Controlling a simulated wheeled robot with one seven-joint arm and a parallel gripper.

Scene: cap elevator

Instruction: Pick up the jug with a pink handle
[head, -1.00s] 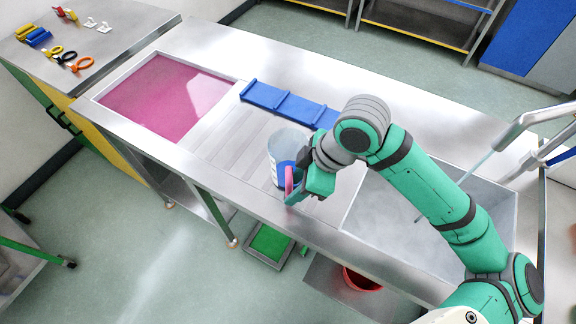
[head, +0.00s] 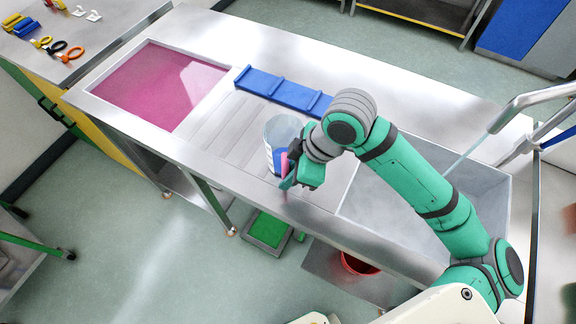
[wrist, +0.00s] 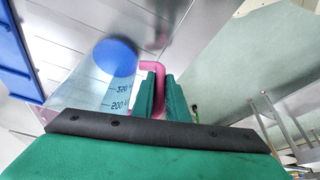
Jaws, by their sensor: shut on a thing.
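The jug (head: 281,134) is clear, with measuring marks, a blue patch low on it and a pink handle (head: 284,160). In the head view it is at the ridged drainboard, left of the sink basin; I cannot tell whether it touches the surface. My gripper (head: 290,180) is at the handle on the jug's near right side. In the wrist view the jug (wrist: 92,80) is at the left, and the pink handle (wrist: 153,68) passes between the fingers of my gripper (wrist: 159,85), which is shut on it. The arm hides part of the jug's right side.
A blue rack (head: 284,91) lies behind the jug. A pink-filled basin (head: 158,85) is to the left, and an empty sink (head: 420,200) is to the right under my arm. A faucet (head: 530,110) stands at the far right. A red bucket (head: 358,265) is below the counter.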

